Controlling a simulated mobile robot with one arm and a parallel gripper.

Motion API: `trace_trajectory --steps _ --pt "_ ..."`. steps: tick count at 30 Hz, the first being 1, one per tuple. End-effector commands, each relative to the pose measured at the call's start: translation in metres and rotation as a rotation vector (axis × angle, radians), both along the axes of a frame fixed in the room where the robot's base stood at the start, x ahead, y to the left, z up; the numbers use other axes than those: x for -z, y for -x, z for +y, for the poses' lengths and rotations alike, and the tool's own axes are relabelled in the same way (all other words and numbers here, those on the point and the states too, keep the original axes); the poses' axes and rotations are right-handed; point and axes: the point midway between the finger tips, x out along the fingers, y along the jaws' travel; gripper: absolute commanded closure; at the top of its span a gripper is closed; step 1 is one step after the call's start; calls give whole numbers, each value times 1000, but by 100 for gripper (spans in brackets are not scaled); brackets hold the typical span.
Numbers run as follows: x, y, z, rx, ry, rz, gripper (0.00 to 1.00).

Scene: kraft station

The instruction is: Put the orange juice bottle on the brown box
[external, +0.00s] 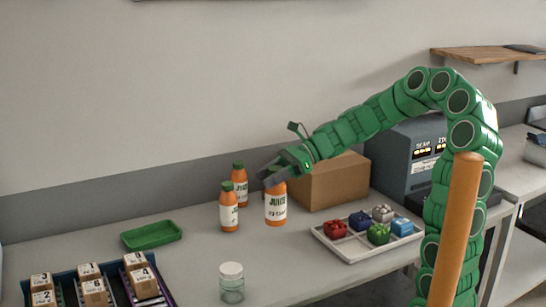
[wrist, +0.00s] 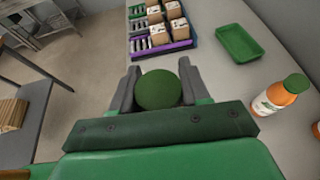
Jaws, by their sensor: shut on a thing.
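My gripper (external: 272,174) is shut on an orange juice bottle (external: 276,208) with a white label. It holds the bottle upright near its top; the bottle looks lifted a little above the table. In the wrist view the bottle's green cap (wrist: 158,90) sits between the two fingers of my gripper (wrist: 159,82). The brown box (external: 325,182) stands on the table just right of and behind the held bottle, partly hidden by my arm. Its top is bare where it shows.
Two more juice bottles (external: 229,207) (external: 240,184) stand left of the held one. A green tray (external: 151,235), a clear jar (external: 231,285) and a rack of small boxes (external: 118,281) are further left and front. A white divided tray (external: 365,251) with colored blocks lies right. A grey machine (external: 405,155) stands behind.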

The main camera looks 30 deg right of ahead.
Motion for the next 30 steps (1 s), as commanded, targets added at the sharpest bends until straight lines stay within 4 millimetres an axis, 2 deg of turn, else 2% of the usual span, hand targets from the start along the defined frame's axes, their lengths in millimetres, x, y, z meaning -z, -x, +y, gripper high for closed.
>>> trace_trajectory --steps 1,6,11,15,24,30 --pt "-4 -16 -14 46 -1 -2 100" --pt "-21 -64 -64 199 -3 -2 100" --pt "-38 -103 -114 341 -2 -2 100" --pt "-54 -132 -161 465 -2 -2 100" --pt "-95 -175 -268 720 -1 -2 100" --pt "-120 -190 -329 859 -2 -1 100"
